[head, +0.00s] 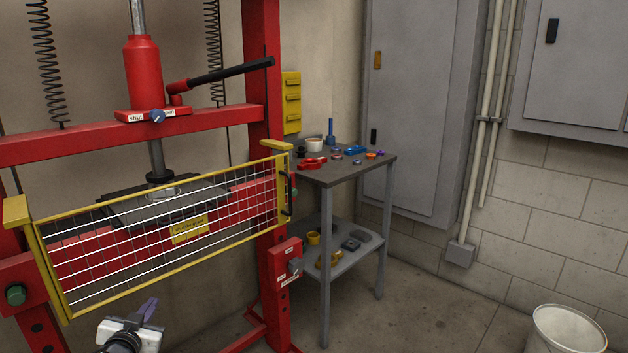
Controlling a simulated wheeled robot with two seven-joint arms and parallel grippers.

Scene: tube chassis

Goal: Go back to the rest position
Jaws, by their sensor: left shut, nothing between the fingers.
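My left gripper (149,308) shows at the bottom left of the head view, with a white and black body and purplish fingers. The fingers are together and hold nothing. It is in front of and below the yellow-framed mesh guard (170,236) of the red press, and it looks apart from it. The rest of my left arm is mostly cut off by the lower edge. My right gripper is not in view.
The red press frame (262,60) fills the left side, with a black-handled lever (232,70). A grey table (345,172) with small coloured parts and a lower shelf stands beside it. A white bin (565,330) is at the lower right. Floor between is clear.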

